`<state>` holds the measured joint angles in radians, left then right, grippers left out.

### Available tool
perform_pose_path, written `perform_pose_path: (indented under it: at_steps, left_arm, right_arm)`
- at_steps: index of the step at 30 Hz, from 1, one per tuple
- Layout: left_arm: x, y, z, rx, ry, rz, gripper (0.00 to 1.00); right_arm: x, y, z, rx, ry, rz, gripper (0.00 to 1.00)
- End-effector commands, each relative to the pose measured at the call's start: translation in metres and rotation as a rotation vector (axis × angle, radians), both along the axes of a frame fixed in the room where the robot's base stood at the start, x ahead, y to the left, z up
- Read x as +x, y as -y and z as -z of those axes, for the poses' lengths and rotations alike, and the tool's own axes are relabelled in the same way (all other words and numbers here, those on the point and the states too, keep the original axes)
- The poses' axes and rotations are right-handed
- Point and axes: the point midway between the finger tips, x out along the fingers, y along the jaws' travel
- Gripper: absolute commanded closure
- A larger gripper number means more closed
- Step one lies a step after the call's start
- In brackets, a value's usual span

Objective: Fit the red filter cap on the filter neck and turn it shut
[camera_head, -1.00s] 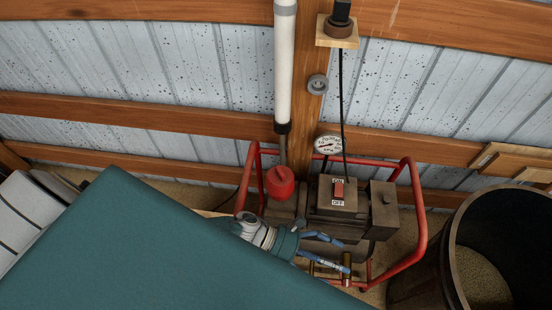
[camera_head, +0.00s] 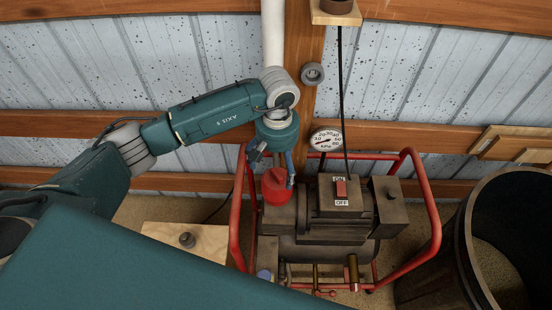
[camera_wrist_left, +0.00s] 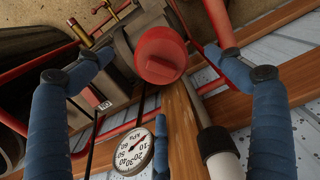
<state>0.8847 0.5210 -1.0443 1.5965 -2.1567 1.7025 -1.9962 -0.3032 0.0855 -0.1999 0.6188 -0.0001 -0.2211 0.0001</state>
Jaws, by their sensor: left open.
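The red filter cap (camera_head: 276,186) sits at the left end of the dark compressor (camera_head: 340,215), inside its red tube frame. The wrist view shows the cap (camera_wrist_left: 160,55) from above as a round red piece with a raised bar. My left gripper (camera_head: 274,165) is open, just above the cap. In the wrist view its blue fingers (camera_wrist_left: 162,54) are spread on either side of the cap, with gaps between. The filter neck is hidden; I cannot tell whether the cap is seated on it. My right gripper is not in view.
A pressure gauge (camera_head: 325,139) and a red switch (camera_head: 341,189) are right of the cap. A white pipe (camera_head: 273,35) runs down the wall behind my wrist. A dark barrel (camera_head: 462,250) stands right; a wooden board with a dark knob (camera_head: 187,240) lies left.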

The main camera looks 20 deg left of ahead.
Motion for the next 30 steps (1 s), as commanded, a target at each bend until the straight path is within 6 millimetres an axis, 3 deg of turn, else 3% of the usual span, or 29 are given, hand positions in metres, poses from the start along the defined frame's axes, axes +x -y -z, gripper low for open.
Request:
perform_pose_path:
  at_steps: [6,12,18,26,30]
  left_arm:
    - [-0.002,0.001,0.041,-0.003,-0.006,-0.003,0.07]
    - [-0.001,0.001,0.069,-0.003,-0.003,-0.003,0.07]
    - [0.000,0.001,0.080,-0.003,0.000,-0.002,0.07]
    - [0.000,0.001,0.081,-0.003,0.000,-0.002,0.07]
    - [0.000,0.001,0.081,-0.003,0.000,-0.002,0.35]
  right_arm:
    - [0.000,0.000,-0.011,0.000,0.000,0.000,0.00]
    - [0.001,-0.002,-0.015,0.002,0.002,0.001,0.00]
    - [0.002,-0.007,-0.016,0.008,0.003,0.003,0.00]
    - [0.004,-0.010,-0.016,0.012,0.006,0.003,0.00]
    - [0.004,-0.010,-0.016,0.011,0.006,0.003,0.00]
